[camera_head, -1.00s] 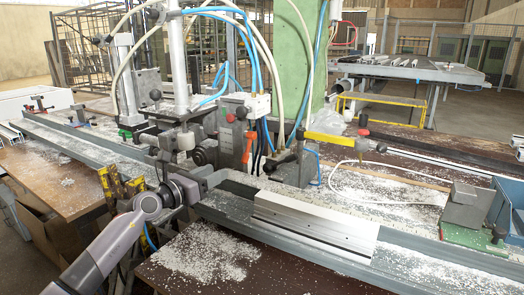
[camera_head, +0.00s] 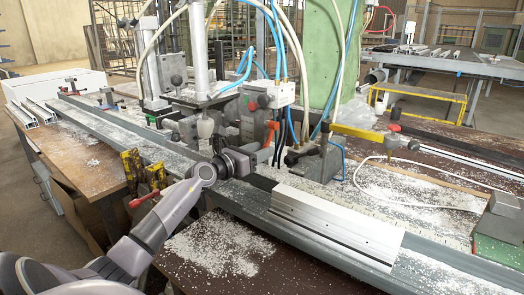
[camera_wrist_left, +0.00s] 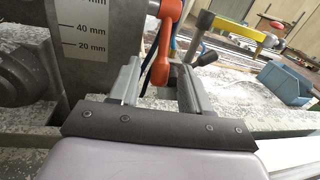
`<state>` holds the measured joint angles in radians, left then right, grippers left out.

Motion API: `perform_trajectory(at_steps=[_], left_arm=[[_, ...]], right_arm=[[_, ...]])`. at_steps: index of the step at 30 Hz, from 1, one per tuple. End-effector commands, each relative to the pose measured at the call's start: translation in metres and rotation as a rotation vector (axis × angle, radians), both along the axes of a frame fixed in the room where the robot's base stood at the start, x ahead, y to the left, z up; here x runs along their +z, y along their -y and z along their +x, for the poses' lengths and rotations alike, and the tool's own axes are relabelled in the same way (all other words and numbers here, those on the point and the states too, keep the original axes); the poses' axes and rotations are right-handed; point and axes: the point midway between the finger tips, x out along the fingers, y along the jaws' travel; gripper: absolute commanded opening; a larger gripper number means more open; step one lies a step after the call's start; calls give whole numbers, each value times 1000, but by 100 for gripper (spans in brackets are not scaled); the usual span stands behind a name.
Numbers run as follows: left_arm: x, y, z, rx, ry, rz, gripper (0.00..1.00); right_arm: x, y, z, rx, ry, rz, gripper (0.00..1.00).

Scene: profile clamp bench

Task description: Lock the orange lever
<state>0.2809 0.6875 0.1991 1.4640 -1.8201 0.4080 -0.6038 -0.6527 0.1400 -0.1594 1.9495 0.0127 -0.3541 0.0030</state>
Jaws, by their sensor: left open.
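The orange lever (camera_head: 270,134) is on the clamp unit in the middle of the head view, below a red knob. In the left wrist view the orange lever (camera_wrist_left: 165,52) hangs down, its rounded lower end in line with the gap between my fingers. My left gripper (camera_head: 252,160) is just below and in front of the lever in the head view. In the left wrist view the left gripper (camera_wrist_left: 160,85) has its two fingers apart with nothing held between them. Whether a finger touches the lever I cannot tell. My right gripper is not in view.
A scale plate (camera_wrist_left: 88,35) and a dark round knob (camera_wrist_left: 15,75) stand left of the lever. A silver profile (camera_head: 335,222) lies on the grey rail. A yellow-handled clamp (camera_head: 365,134) is to the right. Hoses hang close behind the lever.

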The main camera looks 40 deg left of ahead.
Motion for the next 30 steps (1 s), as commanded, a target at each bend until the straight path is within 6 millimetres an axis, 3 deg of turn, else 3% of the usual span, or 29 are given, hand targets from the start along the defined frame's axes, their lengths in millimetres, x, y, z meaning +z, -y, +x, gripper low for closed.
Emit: perform_trajectory(at_steps=[15, 16, 20, 30], left_arm=[[0, 1, 12, -1, -1, -1, 48], [0, 1, 12, -1, -1, -1, 44], [0, 1, 12, -1, -1, -1, 2], [1, -2, 12, 0, -6, 1, 0]], right_arm=[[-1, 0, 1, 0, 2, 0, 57], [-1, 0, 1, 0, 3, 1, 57], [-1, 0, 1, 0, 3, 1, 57], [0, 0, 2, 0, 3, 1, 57]])
